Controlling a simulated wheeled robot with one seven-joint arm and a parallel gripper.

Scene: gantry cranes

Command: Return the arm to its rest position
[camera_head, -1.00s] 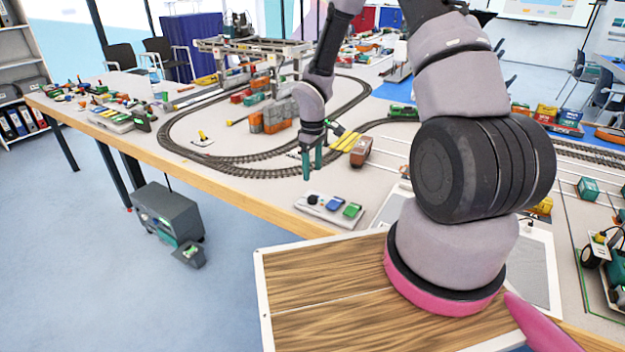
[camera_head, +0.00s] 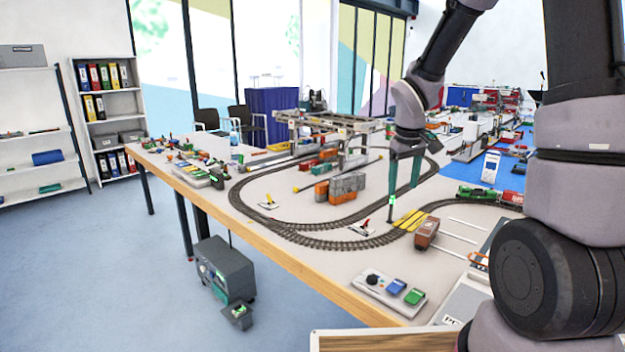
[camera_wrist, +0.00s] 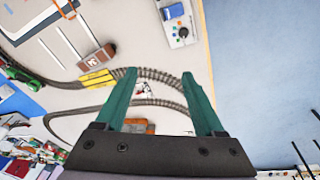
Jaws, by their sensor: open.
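My gripper (camera_head: 403,186) hangs above the table (camera_head: 300,262), fingers pointing down, over the railway loop near the yellow crossing boards. My arm is bent and comes in from the right side of the head view. The model track (camera_head: 345,243) lies below the fingers, which look clear of it.
A control box (camera_head: 390,290) with blue and green buttons sits at the front edge. A brown wagon (camera_head: 427,233) stands right of the crossing. A grey machine (camera_head: 224,270) is on the floor left.

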